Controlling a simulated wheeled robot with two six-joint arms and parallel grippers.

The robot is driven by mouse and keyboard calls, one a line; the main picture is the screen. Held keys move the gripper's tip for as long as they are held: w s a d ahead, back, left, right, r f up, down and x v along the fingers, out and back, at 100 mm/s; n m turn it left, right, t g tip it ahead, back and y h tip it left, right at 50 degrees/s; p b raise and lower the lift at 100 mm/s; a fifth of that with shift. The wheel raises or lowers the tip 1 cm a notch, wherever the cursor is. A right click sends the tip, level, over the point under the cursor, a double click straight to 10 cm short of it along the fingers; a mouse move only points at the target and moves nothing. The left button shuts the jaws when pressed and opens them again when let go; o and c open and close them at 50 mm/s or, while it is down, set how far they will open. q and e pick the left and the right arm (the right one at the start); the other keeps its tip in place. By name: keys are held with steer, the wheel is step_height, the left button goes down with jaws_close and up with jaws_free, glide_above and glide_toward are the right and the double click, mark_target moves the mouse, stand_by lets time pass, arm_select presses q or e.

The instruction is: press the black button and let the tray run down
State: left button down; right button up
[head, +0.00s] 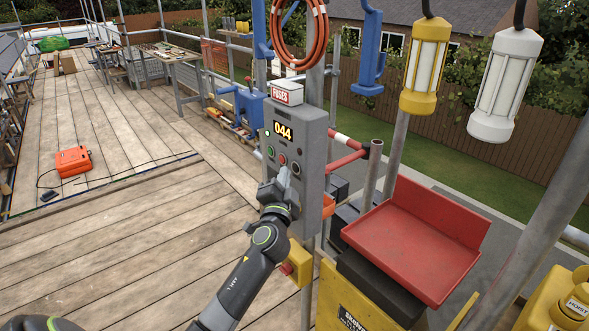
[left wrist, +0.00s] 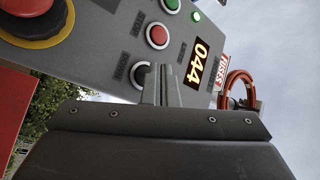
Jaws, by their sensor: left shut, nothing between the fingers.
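The grey control box (head: 309,140) stands on a pole and its display (head: 283,132) reads 044. On its face are a green, a red and a black button. The black button (left wrist: 139,73) shows in the left wrist view, partly covered by my fingers. My left gripper (left wrist: 160,82) is shut and empty, its tips close beside the black button. I cannot tell whether they touch it. In the head view my left gripper (head: 283,176) is just below the buttons. The red tray (head: 410,235) rests above a yellow machine, right of the box. My right gripper is out of view.
A large red knob (left wrist: 30,8) on a yellow ring shows in the left wrist view. A red-and-white rail (head: 347,142) passes behind the box. Yellow (head: 425,65) and white (head: 505,85) lamps hang at the right. The plank deck at the left is mostly clear.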

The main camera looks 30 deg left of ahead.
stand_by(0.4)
arm_select(q)
steer(key=shift+w+d, duration=0.2)
steer(key=shift+w, duration=0.2)
